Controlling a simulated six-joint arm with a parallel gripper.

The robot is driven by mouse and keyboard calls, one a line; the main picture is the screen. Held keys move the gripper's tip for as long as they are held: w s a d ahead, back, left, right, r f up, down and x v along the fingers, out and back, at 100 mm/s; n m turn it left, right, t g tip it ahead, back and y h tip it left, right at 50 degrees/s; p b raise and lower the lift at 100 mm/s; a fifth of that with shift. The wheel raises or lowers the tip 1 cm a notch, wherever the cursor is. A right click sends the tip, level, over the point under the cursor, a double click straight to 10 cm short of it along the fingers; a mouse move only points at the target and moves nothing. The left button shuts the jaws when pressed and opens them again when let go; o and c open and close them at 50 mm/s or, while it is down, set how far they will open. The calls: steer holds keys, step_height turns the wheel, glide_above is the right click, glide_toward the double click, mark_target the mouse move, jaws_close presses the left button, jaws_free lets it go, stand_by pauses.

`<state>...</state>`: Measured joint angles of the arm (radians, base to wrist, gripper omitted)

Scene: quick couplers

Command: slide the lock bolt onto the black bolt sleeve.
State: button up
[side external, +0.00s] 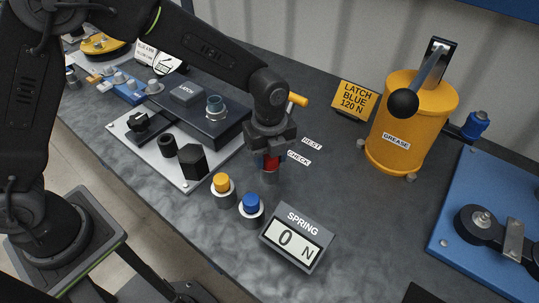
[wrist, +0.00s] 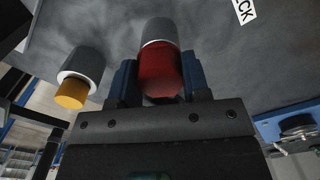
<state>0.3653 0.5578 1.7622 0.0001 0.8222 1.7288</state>
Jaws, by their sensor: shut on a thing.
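My gripper (side external: 271,160) is shut on a red cap (side external: 270,163); in the wrist view the red cap (wrist: 160,72) sits between its two blue fingers. A grey cylinder (side external: 269,177) is at the cap's far end; I cannot tell whether the cap is still seated in it. On the white plate (side external: 204,180) are a short black hollow cylinder (side external: 169,146), a black hexagonal post (side external: 193,160) and a black block (side external: 142,126). The hollow cylinder may be the bolt sleeve. I cannot tell which part is the lock bolt.
A yellow-capped piece (side external: 222,184) and a blue-capped piece (side external: 251,204) stand close by. The spring display (side external: 297,238) reads 0 N. A dark latch box (side external: 215,130) is behind the plate. A yellow grease can (side external: 410,125) and "LATCH BLUE 120 N" sign (side external: 357,99) stand right.

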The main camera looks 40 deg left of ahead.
steer(key=shift+r, duration=2.65)
steer(key=shift+r, duration=2.05)
steer(key=shift+f, duration=2.8)
steer(key=shift+r, duration=0.1)
